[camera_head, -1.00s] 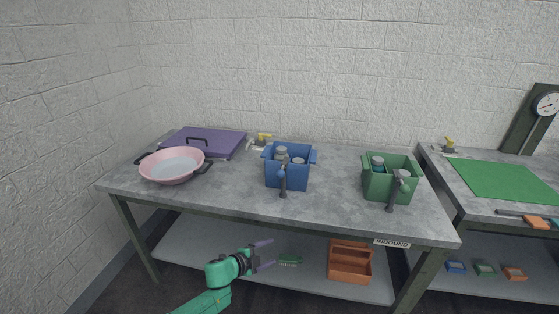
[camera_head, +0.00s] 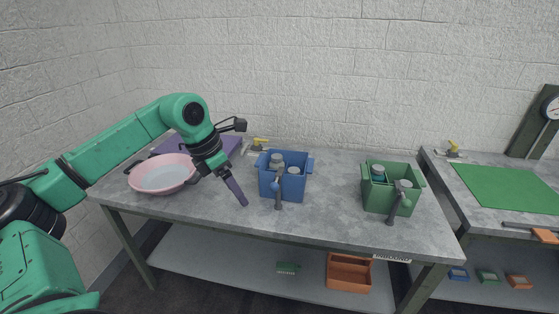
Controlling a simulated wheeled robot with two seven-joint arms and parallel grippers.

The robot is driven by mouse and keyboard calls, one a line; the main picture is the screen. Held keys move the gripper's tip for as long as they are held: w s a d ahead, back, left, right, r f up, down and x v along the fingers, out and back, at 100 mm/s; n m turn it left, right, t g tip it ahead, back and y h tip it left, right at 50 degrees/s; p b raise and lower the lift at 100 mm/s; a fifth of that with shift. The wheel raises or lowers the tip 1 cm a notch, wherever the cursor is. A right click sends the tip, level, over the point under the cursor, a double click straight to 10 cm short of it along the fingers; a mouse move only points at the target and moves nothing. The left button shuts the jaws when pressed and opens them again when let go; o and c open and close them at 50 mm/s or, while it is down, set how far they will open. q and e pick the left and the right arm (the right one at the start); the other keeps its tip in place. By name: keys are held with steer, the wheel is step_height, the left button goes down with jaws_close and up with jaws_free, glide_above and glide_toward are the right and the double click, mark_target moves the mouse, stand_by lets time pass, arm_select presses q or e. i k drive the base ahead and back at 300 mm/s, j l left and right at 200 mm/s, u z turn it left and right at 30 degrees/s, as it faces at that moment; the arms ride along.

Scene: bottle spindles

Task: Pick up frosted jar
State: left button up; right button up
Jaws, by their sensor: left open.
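In the blue crate (camera_head: 283,187) one jar (camera_head: 277,160) is at the back and another (camera_head: 293,171) is at the right. My left gripper (camera_head: 238,194) is open and empty, pointing down above the table just left of the blue crate. Its purple fingers overlap in this view. My right gripper is not in view.
A pink pan (camera_head: 163,174) lies left of my gripper, and a purple lidded board (camera_head: 228,146) is partly behind my arm. Dark-handled tools stand at the fronts of both crates. The grey tabletop (camera_head: 330,205) between the crates is clear.

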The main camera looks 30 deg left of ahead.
mark_target(277, 162)
steer(key=i+j, duration=0.2)
steer(key=i, duration=0.2)
steer(key=i+j, duration=0.2)
steer(key=i, duration=0.2)
steer(key=i+j, duration=0.2)
steer(key=i, duration=0.15)
